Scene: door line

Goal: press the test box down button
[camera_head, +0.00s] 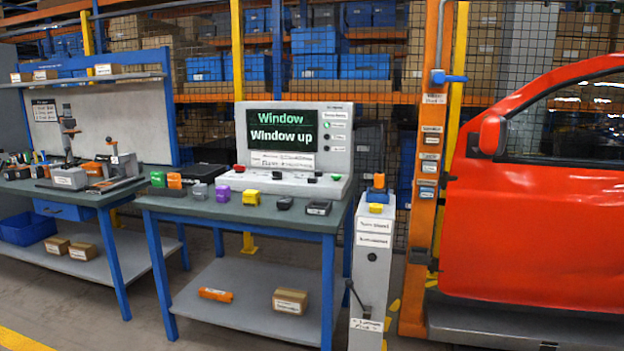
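The test box (294,145) is a light grey console at the back of the middle table. Its screen (283,130) reads "Window" and "Window up" in green and white. Beside the screen is a column of small labelled lamps, the top one (327,125) green and the lower ones dark. Neither of my grippers is in view.
The middle table (210,210) holds several small coloured blocks and black parts in front of the box. A grey pedestal (372,270) stands at its right. An orange post (428,180) and a red car door (540,210) are further right. Another workbench (95,198) is at left.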

